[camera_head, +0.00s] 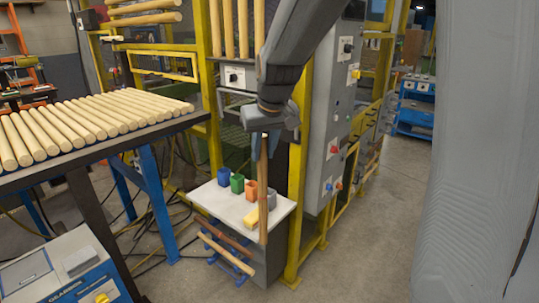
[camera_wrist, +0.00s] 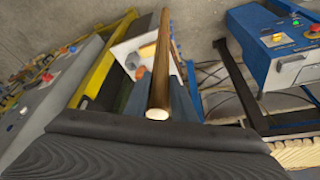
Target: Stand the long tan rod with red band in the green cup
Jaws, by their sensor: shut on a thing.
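My gripper (camera_head: 263,145) is shut on a long brown-tan rod (camera_head: 263,190), which hangs nearly upright in front of the small white table. The rod also runs away from my gripper in the wrist view (camera_wrist: 163,65). I cannot make out a red band on it. The green cup (camera_head: 237,184) stands on the table between the blue cup and the orange cup, to the left of the rod and apart from it. I cannot pick the green cup out in the wrist view.
The white table (camera_head: 212,197) also holds a blue cup (camera_head: 224,175), an orange cup (camera_head: 251,190), a grey cup (camera_head: 271,198) and a yellow block (camera_head: 251,218). Two rods (camera_head: 226,252) lie on a blue rack before it. A yellow post (camera_head: 297,200) stands close on the right.

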